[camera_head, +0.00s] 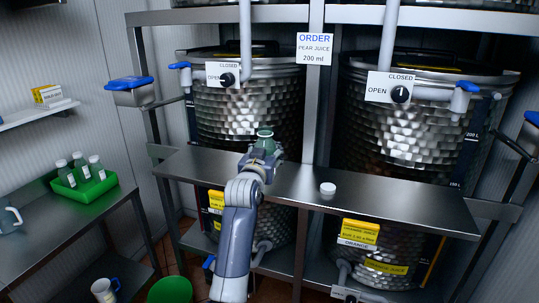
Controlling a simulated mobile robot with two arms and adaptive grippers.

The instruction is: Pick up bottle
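A small greenish bottle (265,134) is at the steel shelf in front of the left tank, and only its upper part shows. My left gripper (262,154) is right at this bottle and hides its lower part. I cannot tell whether the fingers are closed on it or whether it touches the shelf. A white cap (327,188) lies on the shelf to the right. Several similar bottles with white caps (81,166) stand in a green crate (92,190) on the left table. My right gripper is not in view.
Two tall steel tanks (240,112) (400,135) with taps stand behind the steel shelf (420,205). A sign (314,48) reads "ORDER PEAR JUICE 200 ml". A green bucket (170,290) is on the floor. The shelf's right part is clear.

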